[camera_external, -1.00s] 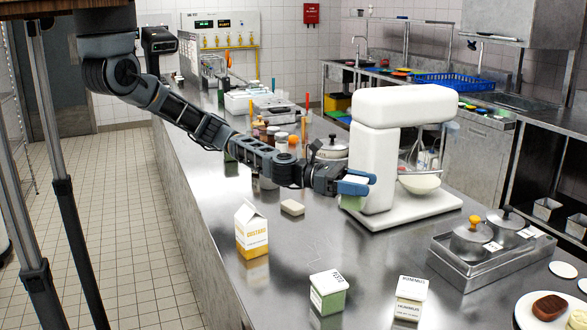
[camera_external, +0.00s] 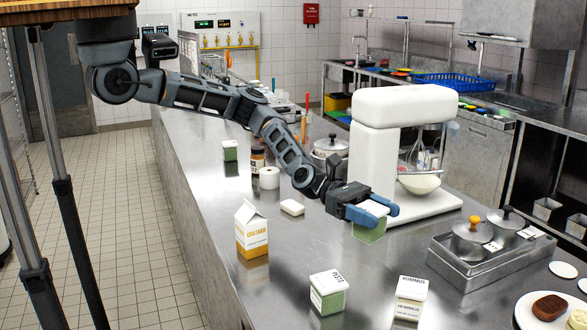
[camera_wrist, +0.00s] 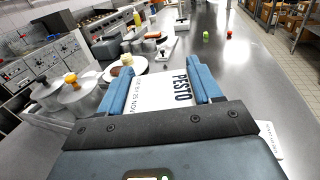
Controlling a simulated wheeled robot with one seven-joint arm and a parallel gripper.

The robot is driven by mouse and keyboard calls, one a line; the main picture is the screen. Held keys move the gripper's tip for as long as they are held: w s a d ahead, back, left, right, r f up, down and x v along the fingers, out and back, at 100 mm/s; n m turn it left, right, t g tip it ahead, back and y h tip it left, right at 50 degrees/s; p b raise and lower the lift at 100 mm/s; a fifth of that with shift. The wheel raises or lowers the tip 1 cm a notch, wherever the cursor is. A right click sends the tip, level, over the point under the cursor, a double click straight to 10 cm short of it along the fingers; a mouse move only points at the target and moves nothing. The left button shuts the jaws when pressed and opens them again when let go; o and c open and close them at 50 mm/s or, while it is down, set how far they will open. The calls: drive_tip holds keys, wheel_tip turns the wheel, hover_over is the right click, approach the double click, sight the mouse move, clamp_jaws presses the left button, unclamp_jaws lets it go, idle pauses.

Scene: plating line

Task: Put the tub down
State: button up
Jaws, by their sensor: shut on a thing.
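My gripper (camera_external: 372,206) is shut on a tub (camera_external: 369,231) with green sides and a white lid. The fingers grip it near the top, in front of the white mixer. In the wrist view the lid (camera_wrist: 158,91), marked PESTO, lies between the blue fingers of my gripper (camera_wrist: 165,85). The tub's base is low, at or close to the steel counter (camera_external: 300,250); I cannot tell whether it touches. A similar PESTO tub (camera_external: 328,294) and a HUMMUS tub (camera_external: 410,298) stand at the front of the counter.
The white mixer (camera_external: 372,150) stands just behind my gripper. A custard carton (camera_external: 251,231) and a small white block (camera_external: 292,207) are to the left. A steel tray with lidded pots (camera_external: 470,278) is to the right. Bare counter lies between the held tub and the front tubs.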

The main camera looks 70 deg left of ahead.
drive_tip(key=s+d+m+g+b, duration=0.1)
drive_tip(key=s+d+m+g, duration=0.2)
drive_tip(key=s+d+g, duration=0.4)
drive_tip(key=shift+w+a+f+t+h+b, duration=0.1)
drive_tip(key=shift+w+a+f+t+b, duration=0.45)
drive_tip(key=shift+w+f, duration=1.35)
drive_tip(key=shift+w+a+f+t+h+b, duration=0.1)
drive_tip(key=shift+w+a+f, duration=0.9)
drive_tip(key=shift+w+f, duration=0.9)
drive_tip(key=shift+w+a+f+t+h+b, duration=0.1)
drive_tip(key=shift+w+a+f+t+b, duration=0.45)
drive_tip(key=shift+w+f, duration=1.3)
drive_tip(key=shift+s+a+f, duration=0.1)
drive_tip(key=shift+a+f, duration=0.05)
drive_tip(key=shift+a, duration=0.05)
drive_tip(key=shift+f, duration=0.1)
drive_tip(key=o, duration=1.3)
